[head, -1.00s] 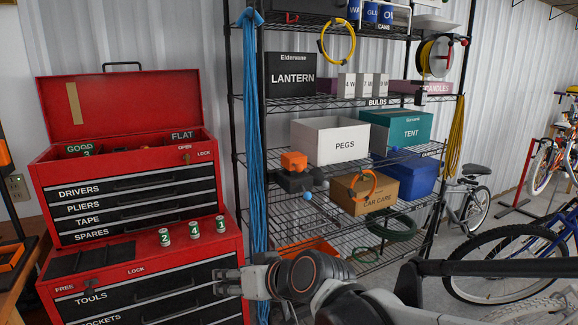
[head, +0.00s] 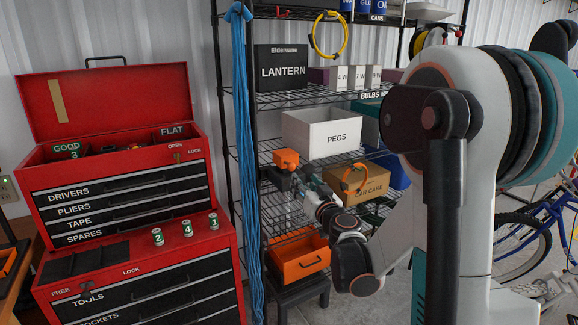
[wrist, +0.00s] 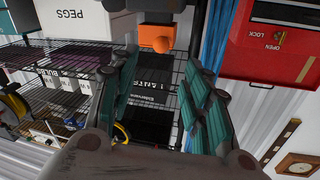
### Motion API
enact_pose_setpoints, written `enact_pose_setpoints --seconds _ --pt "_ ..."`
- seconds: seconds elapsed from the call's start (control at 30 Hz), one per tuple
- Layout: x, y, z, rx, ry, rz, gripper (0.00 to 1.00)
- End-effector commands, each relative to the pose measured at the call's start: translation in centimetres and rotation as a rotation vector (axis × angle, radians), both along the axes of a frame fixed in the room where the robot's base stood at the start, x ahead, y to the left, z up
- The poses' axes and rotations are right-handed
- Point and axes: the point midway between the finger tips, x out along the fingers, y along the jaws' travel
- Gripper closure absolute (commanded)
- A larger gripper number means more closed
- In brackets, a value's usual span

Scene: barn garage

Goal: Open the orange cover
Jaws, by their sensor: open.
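The small orange cover (head: 286,158) sits on top of a dark grey box (head: 280,179) on the wire shelf, left of the white PEGS bin. It looks closed down on the box. In the wrist view, which is upside down, the orange cover (wrist: 156,38) shows beyond the fingertips, near the top centre. My gripper (head: 306,184) is by the right side of the dark box, just below the cover's height. In the wrist view my gripper (wrist: 164,65) has its fingers spread apart with nothing between them. Whether a fingertip touches the box is hidden.
The PEGS bin (head: 322,136) and the CAR CARE box (head: 363,184) with an orange ring are close to my arm. An orange drawer bin (head: 299,257) is below. A blue rope (head: 243,160) hangs left, beside the red tool chest (head: 120,190).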

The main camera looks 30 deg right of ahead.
Motion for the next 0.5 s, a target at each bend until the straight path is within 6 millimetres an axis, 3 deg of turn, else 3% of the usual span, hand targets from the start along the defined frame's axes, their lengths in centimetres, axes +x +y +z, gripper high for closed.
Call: enact_pose_setpoints --seconds 0.5 --pt "9.3 -1.4 -0.2 0.000 0.001 0.002 0.56"
